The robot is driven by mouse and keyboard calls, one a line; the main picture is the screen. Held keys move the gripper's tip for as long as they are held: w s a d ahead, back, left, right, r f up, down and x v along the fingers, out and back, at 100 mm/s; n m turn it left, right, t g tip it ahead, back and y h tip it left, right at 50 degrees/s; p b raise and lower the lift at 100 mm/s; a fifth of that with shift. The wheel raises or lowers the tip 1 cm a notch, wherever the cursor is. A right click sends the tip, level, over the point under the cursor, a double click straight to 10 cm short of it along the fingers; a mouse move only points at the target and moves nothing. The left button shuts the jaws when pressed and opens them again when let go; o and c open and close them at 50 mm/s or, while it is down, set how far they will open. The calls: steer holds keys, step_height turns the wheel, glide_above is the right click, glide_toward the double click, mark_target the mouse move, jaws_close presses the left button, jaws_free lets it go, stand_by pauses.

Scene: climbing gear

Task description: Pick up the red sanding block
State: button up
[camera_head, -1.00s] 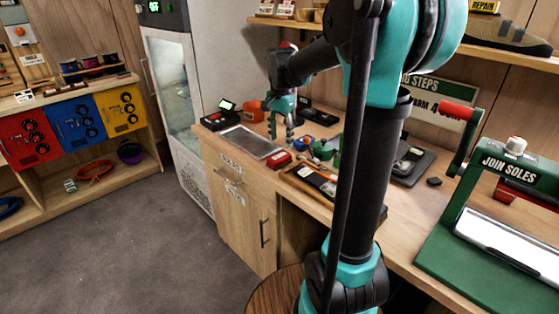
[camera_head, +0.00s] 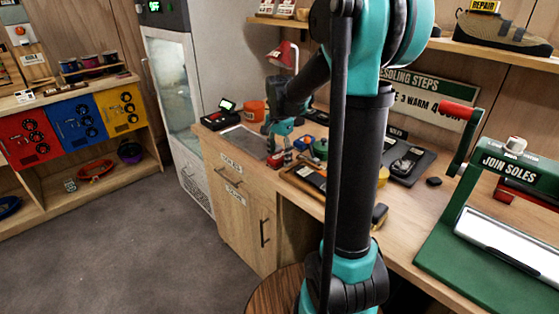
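The red sanding block (camera_head: 274,162) is a small red shape on the wooden workbench, just right of the grey tray (camera_head: 245,142). My gripper (camera_head: 279,155) is down at the block, with its fingers reaching to the block's height. The fingers partly cover the block. The view is too small to tell whether they touch it or have closed on it. The block appears to be at bench level.
An orange cup (camera_head: 256,110) and a red lamp (camera_head: 283,54) stand behind my gripper. A green round item (camera_head: 320,149) and a wooden tray (camera_head: 290,178) with tools lie to the right. The green sole press (camera_head: 490,215) stands farther right.

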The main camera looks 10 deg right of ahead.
mark_target(280, 155)
steer(key=c, duration=0.9)
steer(key=shift+r, duration=0.15)
step_height(280, 155, up, 20)
steer(key=shift+f, duration=0.1)
steer(key=o, duration=0.4)
steer(key=shift+c, duration=1.3)
steer(key=shift+d+f, duration=0.1)
